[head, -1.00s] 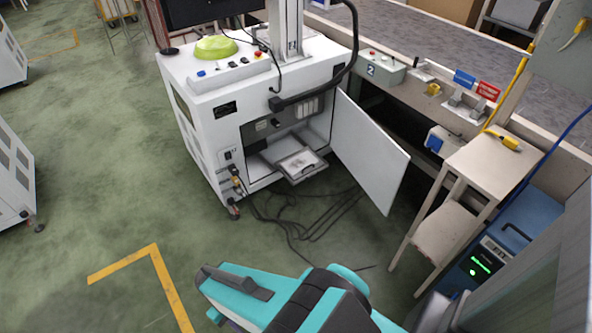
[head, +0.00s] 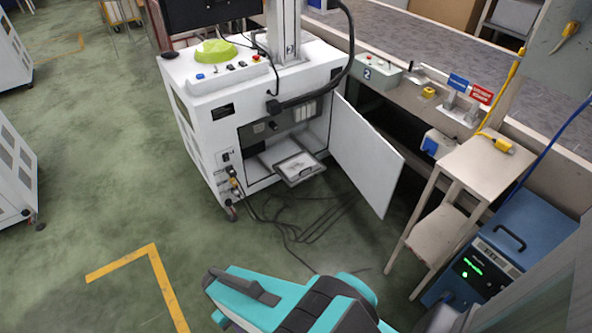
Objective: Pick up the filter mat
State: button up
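A pulled-out tray (head: 320,168) sits low in the open front of a white machine cabinet. A flat pale grey piece lies in it, which may be the filter mat (head: 294,165); it is too small to be sure. My teal and black arm reaches in from the bottom edge, on the near side of the cabinet and apart from it. My gripper's fingers do not show.
The cabinet door (head: 365,155) stands open to the right of the tray. Dark cables (head: 290,228) lie on the floor before the cabinet. A beige two-level stand (head: 470,170) and a blue unit (head: 520,250) stand right.

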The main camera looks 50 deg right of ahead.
aim_at(298, 168)
jog(key=z, duration=0.1)
jog(key=i, duration=0.9)
jog(key=u, duration=0.1)
